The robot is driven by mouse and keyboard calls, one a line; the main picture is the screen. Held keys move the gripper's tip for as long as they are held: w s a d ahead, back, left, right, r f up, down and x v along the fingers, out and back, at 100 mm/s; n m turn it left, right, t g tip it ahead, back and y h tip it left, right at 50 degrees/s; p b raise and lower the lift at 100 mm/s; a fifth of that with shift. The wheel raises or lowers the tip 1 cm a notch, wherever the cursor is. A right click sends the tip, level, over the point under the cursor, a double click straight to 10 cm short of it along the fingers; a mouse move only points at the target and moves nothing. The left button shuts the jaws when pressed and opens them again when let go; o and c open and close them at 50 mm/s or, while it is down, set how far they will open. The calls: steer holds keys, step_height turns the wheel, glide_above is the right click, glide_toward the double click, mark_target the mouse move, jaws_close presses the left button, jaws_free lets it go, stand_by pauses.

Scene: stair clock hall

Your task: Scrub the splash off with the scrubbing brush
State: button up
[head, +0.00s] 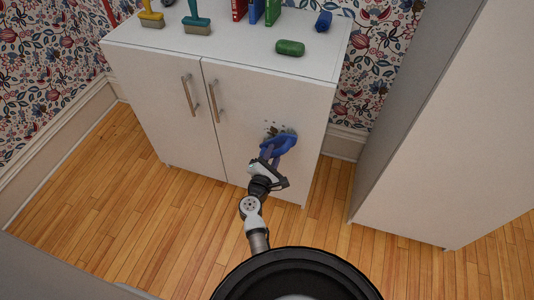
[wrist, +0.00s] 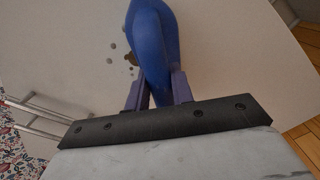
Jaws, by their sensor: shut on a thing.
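A blue scrubbing brush (head: 279,145) is held between the fingers of my gripper (head: 268,157), in front of the right door of the white cabinet (head: 170,95). In the wrist view the brush (wrist: 154,45) rises from between the purple fingers of my gripper (wrist: 157,92). The splash (head: 272,131) is a patch of dark brown and grey spots on that door. It shows just above and beside the brush. In the wrist view some spots of the splash (wrist: 129,59) lie left of the brush; the brush hides part of it. I cannot tell whether the bristles touch the door.
Metal handles (head: 214,100) stick out left of the splash. A tall pale unit (head: 440,140) stands right.

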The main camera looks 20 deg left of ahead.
steer(key=shift+d, duration=0.75)
steer(key=shift+a, duration=0.15)
